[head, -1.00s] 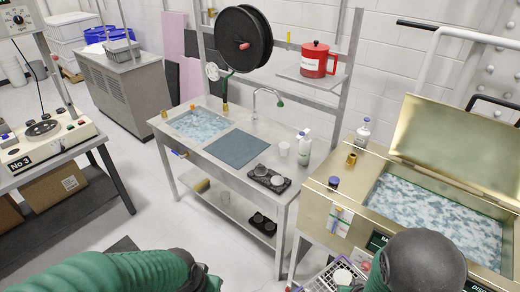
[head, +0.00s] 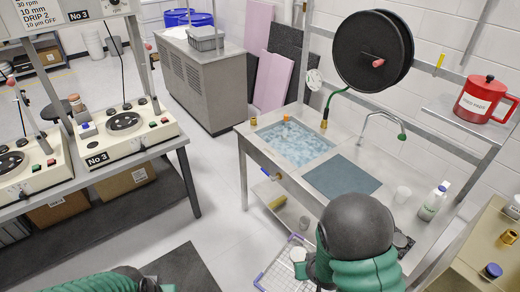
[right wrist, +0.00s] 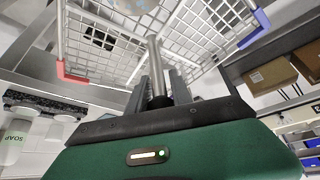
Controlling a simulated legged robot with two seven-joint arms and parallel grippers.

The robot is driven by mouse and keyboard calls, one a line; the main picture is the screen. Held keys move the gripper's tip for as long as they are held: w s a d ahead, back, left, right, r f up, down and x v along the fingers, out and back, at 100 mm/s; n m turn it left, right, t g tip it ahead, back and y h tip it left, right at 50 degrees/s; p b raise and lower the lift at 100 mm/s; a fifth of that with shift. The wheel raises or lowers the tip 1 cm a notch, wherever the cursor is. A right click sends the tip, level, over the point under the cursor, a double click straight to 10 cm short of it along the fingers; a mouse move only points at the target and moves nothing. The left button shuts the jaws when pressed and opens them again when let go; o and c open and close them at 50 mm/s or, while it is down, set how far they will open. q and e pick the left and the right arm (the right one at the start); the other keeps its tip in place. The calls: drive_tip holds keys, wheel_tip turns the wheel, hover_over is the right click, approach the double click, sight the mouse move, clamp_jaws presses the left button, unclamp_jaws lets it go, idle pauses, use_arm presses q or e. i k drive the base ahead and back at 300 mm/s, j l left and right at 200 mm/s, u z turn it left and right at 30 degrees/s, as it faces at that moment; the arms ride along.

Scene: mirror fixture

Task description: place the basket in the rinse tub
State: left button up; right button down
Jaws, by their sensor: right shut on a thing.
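The wire basket (head: 272,272) has a white grid and hangs low in front of the sink bench in the head view, partly behind my right arm. It also fills the top of the right wrist view (right wrist: 110,45), with a red and a blue corner piece. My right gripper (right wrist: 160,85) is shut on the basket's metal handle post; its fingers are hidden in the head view. The rinse tub (head: 257,130), a basin of bluish rippled water, is sunk in the bench's left part, beyond the basket. My left gripper is out of view; only its green arm shows.
A grey mat (head: 342,176) lies right of the tub. A black reel (head: 372,52) hangs above the bench. The floor left of the bench is open.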

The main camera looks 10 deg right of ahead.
sight(298, 160)
drive_tip(key=i+j, duration=0.3)
drive_tip(key=i, duration=0.2)
drive_tip(key=i+j+u, duration=0.1)
drive_tip(key=i+j, duration=0.2)
drive_tip(key=i, duration=0.15)
drive_tip(key=i+j, duration=0.3)
drive_tip(key=i, duration=0.2)
drive_tip(key=i+l, duration=1.2)
drive_tip(key=l, duration=0.1)
